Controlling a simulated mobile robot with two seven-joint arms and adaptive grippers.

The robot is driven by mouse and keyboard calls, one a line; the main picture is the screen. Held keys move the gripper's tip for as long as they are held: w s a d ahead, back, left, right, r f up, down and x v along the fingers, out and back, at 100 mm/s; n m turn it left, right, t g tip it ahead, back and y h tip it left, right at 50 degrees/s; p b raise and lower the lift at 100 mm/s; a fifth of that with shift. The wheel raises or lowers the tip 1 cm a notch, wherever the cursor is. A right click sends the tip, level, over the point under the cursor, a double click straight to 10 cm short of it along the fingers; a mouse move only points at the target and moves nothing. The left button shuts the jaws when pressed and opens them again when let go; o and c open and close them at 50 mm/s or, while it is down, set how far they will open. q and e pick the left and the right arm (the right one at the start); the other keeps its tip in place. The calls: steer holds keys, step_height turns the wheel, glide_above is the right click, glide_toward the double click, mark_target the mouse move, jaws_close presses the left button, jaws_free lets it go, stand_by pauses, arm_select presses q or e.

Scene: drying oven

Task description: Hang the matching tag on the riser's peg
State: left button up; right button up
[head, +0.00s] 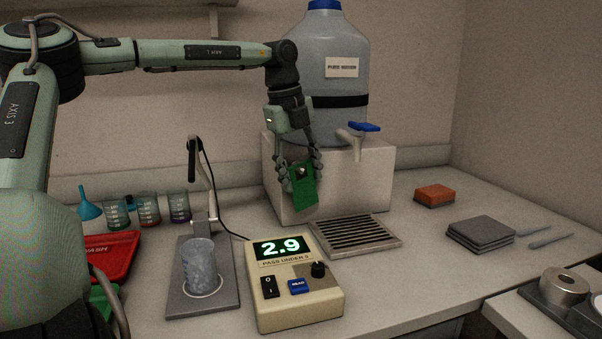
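A green tag (304,195) is in my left gripper (303,172), its fingers on both sides of the tag's upper part. The tag hangs slightly tilted in front of the white riser (345,180), which bears a large water bottle (337,72). A small pale and dark spot shows near the tag's top; I cannot tell whether it is a hole or the peg's end. The peg is not clearly seen. The meter (296,285) shows 2.9 in green above the words "PASS UNDER 5". My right gripper is not in view.
A cloudy beaker (199,267) stands on the probe stand (173,301). A red tray marked WASH (112,257), partly hidden green tray (103,303) and several beakers are left. A drain grille (355,236) lies before the riser, its tap (352,140) sticking out right of the tag.

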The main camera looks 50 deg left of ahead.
arm_select(q)
steer(key=o, duration=0.5)
steer(key=shift+c, duration=0.2)
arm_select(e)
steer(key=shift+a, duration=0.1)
arm_select(q)
steer(key=shift+r, duration=0.15)
steer(key=v, duration=1.1)
steer(key=shift+s+r, duration=0.1)
steer(key=shift+r, duration=0.3)
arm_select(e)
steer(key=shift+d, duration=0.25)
arm_select(q)
steer(key=shift+d, duration=0.1)
